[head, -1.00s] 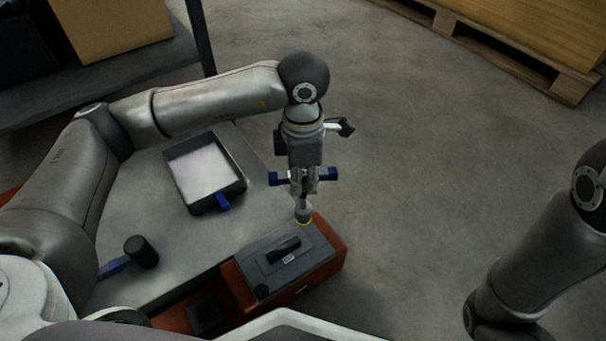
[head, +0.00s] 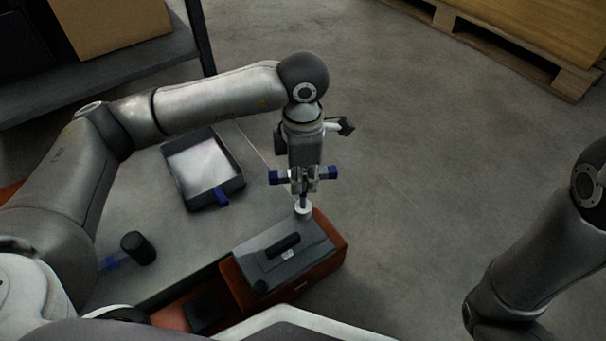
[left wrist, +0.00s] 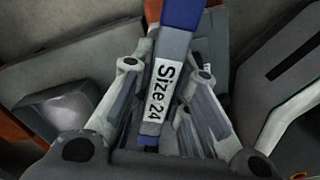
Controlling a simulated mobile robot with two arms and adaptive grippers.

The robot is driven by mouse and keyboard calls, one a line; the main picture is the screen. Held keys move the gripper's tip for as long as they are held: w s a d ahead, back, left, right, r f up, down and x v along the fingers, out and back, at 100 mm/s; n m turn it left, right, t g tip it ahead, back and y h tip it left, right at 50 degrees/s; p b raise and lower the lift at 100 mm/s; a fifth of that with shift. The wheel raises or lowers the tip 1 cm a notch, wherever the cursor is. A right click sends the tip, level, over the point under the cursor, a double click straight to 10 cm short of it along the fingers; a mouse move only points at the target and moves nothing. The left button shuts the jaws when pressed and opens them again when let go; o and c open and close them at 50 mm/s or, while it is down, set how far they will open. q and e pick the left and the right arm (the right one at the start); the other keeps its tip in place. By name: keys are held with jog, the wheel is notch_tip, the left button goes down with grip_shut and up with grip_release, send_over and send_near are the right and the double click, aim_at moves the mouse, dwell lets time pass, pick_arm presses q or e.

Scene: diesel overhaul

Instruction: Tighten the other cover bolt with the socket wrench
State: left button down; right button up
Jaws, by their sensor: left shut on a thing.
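My left gripper (head: 303,178) is shut on the socket wrench, which points straight down. The wrench's blue handle ends (head: 332,173) stick out on both sides of the fingers. Its pale socket end (head: 303,208) is at the far corner of the grey cover (head: 262,270); the bolt there is hidden, and I cannot tell whether the socket touches it. In the left wrist view the blue and grey wrench (left wrist: 165,85), labelled "Size 24", lies between the fingers. My right gripper is out of view; only its arm shows at the right.
The cover sits on a red engine block (head: 325,262) at the grey table's (head: 185,250) edge. A black tray (head: 231,187) and a black-headed hammer (head: 138,247) lie on the table. A pallet (head: 540,65) stands at the back right. Open floor lies right of the block.

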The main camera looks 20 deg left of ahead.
pick_arm(q)
jog(key=m+b, duration=0.1)
jog(key=m, duration=0.2)
jog(key=shift+f+m, duration=0.1)
jog(key=shift+m, duration=0.2)
jog(key=m+b, duration=0.2)
jog(key=m, duration=0.2)
jog(key=shift+m, duration=0.3)
jog(key=shift+p, duration=0.35)
jog(key=c, duration=2.1)
grip_release()
jog(key=shift+n, duration=0.4)
grip_shut()
jog(key=shift+r, duration=0.2)
jog(key=shift+r+p, duration=1.2)
jog(key=shift+r, duration=0.5)
